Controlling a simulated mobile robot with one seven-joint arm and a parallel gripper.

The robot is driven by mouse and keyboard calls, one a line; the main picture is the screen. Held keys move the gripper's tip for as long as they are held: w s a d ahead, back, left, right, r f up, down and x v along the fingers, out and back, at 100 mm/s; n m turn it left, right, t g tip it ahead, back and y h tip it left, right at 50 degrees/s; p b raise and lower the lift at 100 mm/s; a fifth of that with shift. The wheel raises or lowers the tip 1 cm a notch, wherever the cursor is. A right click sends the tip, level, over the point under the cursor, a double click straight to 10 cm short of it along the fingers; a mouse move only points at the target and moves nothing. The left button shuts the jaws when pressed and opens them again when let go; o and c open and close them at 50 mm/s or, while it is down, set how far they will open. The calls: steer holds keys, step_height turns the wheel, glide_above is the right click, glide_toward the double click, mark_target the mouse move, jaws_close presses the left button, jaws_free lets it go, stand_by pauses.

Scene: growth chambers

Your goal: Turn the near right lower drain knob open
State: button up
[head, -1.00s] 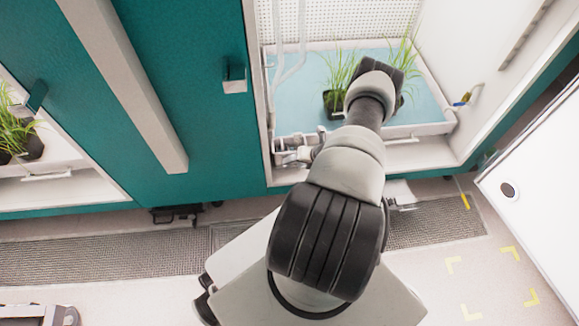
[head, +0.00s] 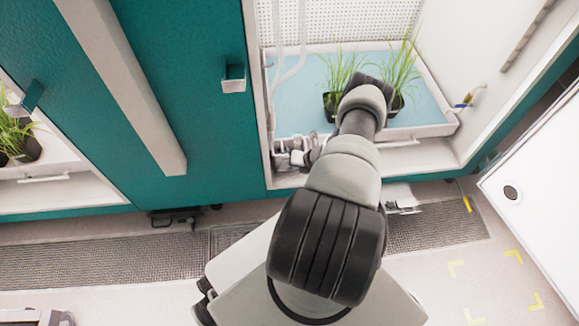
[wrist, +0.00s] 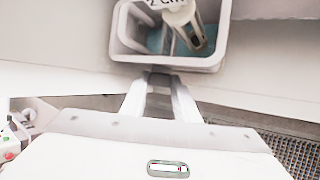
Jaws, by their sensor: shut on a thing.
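My gripper (head: 298,155) is at the front left corner of the right-hand chamber, low by the sill, beside pale pipe fittings (head: 282,146). In the wrist view, its two fingers (wrist: 158,82) reach forward and close together on a small dark part just in front of a white tub (wrist: 122,48). I take this part to be the drain knob. The fingers cover most of it, so its turn angle cannot be read. In the head view, my gripper hides the knob.
A pale blue tray (head: 300,95) with grassy plants in black pots (head: 331,105) fills the chamber floor. A small yellow and blue valve (head: 465,99) is on the right wall. A teal door (head: 215,150) stands left. A white panel (head: 540,165) is at right.

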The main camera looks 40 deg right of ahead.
steer(key=shift+s+d+f+m+t+y, duration=0.1)
steer(key=shift+m+t+y, duration=0.05)
steer(key=shift+t+y, duration=0.35)
steer(key=shift+s+d+f+m+t+y, duration=0.1)
steer(key=shift+d+m+t+y, duration=0.2)
steer(key=shift+y, duration=0.35)
steer(key=shift+a+f+m+t+y, duration=0.1)
steer(key=shift+t+y, duration=0.4)
steer(key=shift+y, duration=0.05)
steer(key=o, duration=1.1)
steer(key=shift+c, duration=0.2)
steer(key=p+v, duration=0.3)
steer(key=v, duration=1.4)
steer(key=shift+s+p, duration=0.15)
steer(key=shift+p, duration=0.25)
steer(key=shift+d+r, duration=0.1)
